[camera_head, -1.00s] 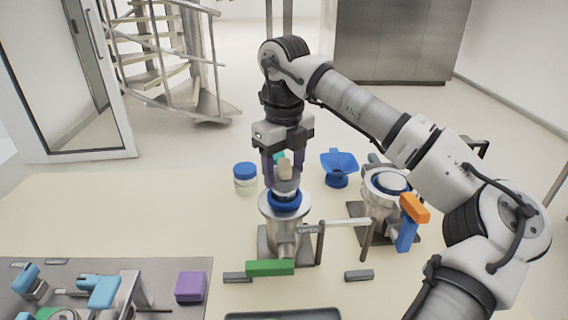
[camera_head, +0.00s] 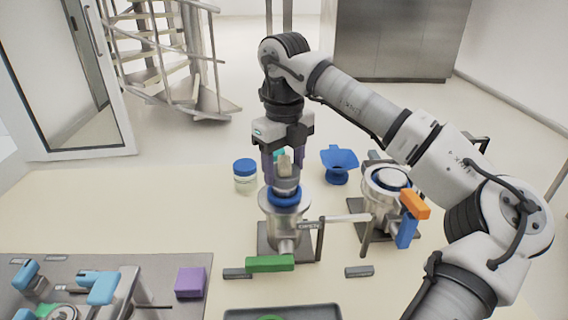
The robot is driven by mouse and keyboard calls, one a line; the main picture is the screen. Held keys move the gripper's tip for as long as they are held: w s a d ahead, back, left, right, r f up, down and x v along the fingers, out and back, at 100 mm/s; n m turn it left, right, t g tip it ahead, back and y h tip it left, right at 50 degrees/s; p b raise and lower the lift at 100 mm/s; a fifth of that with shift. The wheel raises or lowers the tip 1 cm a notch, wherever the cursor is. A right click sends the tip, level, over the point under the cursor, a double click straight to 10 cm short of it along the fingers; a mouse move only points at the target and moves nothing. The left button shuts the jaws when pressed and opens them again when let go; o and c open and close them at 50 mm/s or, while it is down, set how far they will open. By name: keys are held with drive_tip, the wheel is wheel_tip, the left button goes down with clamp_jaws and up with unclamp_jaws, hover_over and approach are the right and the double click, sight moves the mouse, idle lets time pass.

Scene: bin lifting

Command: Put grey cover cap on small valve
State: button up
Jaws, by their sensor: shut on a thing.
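My gripper (camera_head: 284,164) points down, shut on the grey cover cap (camera_head: 286,184) by its beige knob. The cap is upright, directly over a silver valve (camera_head: 284,222) with a blue ring (camera_head: 284,197) at its top and a green handle (camera_head: 270,263). The cap's lower edge overlaps the blue ring in the picture; I cannot tell whether it is seated or just above. A second silver valve (camera_head: 385,200) with an orange and blue handle stands to the right. The fingers partly hide the knob.
A blue-lidded jar (camera_head: 245,177) stands left of the gripper and a blue funnel (camera_head: 338,166) behind right. A grey tray (camera_head: 282,312) is at the front edge. A metal plate with blue fittings and a purple block (camera_head: 191,283) is at front left. The left table area is clear.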

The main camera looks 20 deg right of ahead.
drive_tip(key=shift+f+b, duration=0.85)
drive_tip(key=shift+f, duration=0.2)
idle(2.5)
drive_tip(key=o, duration=1.3)
drive_tip(key=shift+o, duration=0.2)
drive_tip(key=shift+r+p, duration=2.3)
drive_tip(key=shift+r, duration=0.95)
